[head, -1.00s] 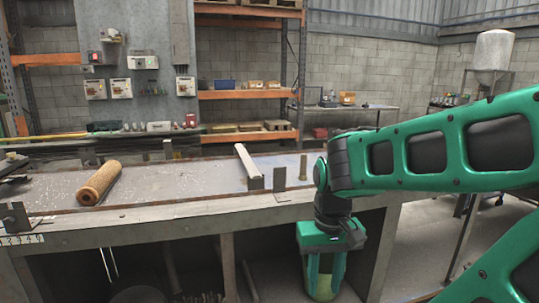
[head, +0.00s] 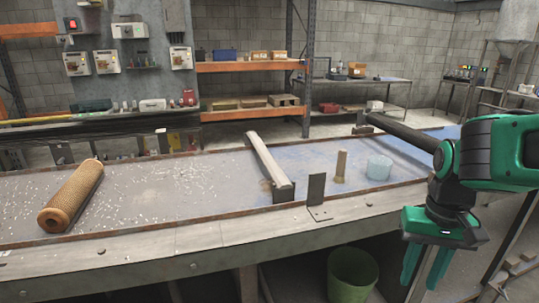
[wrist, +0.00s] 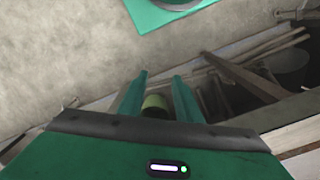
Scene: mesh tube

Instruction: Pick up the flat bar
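The flat bar (head: 266,160) appears to be the long, pale grey-brown bar lying on the workbench (head: 190,238), running from the back toward the front edge. Its near end is by a dark upright angle bracket (head: 317,195). My gripper (head: 423,280) hangs fingers-down at the right, in front of the bench and well apart from the bar. Its green fingers also show in the wrist view (wrist: 159,78), spread apart with nothing held. The bar is not identifiable in the wrist view.
A tan mesh tube (head: 72,196) lies at the bench's left. A wooden peg (head: 341,166), a translucent cup (head: 379,167) and a dark rod (head: 402,131) are right of the bar. A green bin (head: 352,279) stands below the bench front.

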